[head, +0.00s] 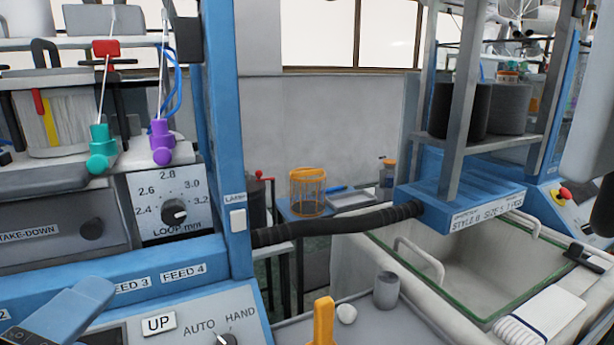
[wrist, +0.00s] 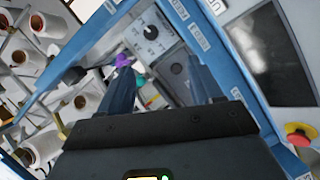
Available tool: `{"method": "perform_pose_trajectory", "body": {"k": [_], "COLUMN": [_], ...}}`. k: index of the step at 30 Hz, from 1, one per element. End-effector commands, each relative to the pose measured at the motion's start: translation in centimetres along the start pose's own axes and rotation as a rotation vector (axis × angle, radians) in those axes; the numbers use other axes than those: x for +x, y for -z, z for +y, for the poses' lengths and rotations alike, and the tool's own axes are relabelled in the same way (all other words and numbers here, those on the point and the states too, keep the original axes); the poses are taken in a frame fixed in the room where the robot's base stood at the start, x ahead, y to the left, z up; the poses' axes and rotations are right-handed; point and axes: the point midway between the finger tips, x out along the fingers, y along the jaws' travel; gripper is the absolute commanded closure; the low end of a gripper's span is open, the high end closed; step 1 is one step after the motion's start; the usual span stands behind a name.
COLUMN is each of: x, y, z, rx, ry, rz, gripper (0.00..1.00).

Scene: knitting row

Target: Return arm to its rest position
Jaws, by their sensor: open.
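My gripper (wrist: 160,78) shows in the wrist view with its two dark fingers apart and nothing between them. Beyond the fingers, in that view, is the blue-framed knitting machine (wrist: 183,20) with its dial (wrist: 151,32) and a purple knob (wrist: 123,60). The fingers appear in front of the machine; I cannot tell how far off. A pale grey shape at the right edge there may be part of my arm.
In the head view, the blue machine post (head: 221,140) stands at left, with the loop dial (head: 174,211). A dark hose (head: 338,226) runs to a blue box (head: 450,190). A grey bin (head: 400,262) with a green rim is at right. Yarn cones (wrist: 50,27) fill the wrist view's left.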

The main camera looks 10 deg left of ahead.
Motion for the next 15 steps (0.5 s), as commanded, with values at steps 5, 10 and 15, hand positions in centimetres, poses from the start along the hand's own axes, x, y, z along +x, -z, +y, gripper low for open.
{"method": "perform_pose_trajectory", "body": {"k": [5,10,15], "x": [0.7,1.4,2.4], "y": [-1.3,-2.9,-5.4], "z": [-0.7,-1.7,-3.1], "rx": [0.0,0.006,0.017], "ry": [0.011,0.029,0.053], "rz": [0.0,0.005,0.008], "gripper": [0.35,0.35,0.35]}}
